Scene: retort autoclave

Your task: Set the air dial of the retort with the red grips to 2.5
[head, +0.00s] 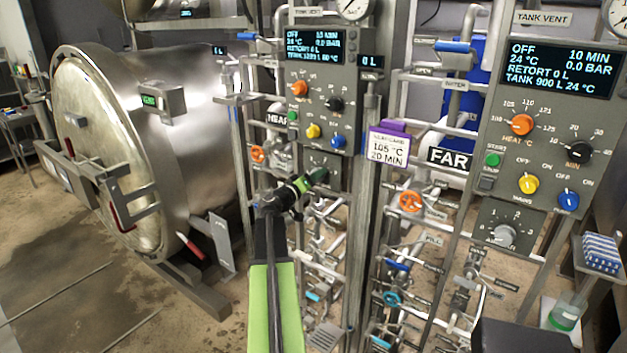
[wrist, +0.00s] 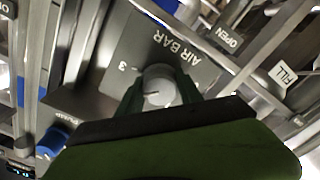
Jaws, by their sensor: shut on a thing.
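The retort (head: 130,150) with red grips (head: 190,245) stands at the left in the head view. Its air dial (wrist: 160,75) is a round pale grey knob on a grey plate marked AIR BAR in the wrist view. A dark pointer line shows on the knob's face; the 3 is printed to its left, and the other numbers are hidden. My gripper (head: 318,177) reaches the lower part of the NEAR panel. In the wrist view, my gripper (wrist: 160,92) has a finger on each side of the knob and is shut on it. The exact setting cannot be read.
The FAR panel (head: 545,130) at the right has its own air dial (head: 497,236). Pipes and valves with coloured handles crowd below both panels. A purple-topped sign (head: 388,147) reads 105 °C, 20 MIN. Floor is clear at the lower left.

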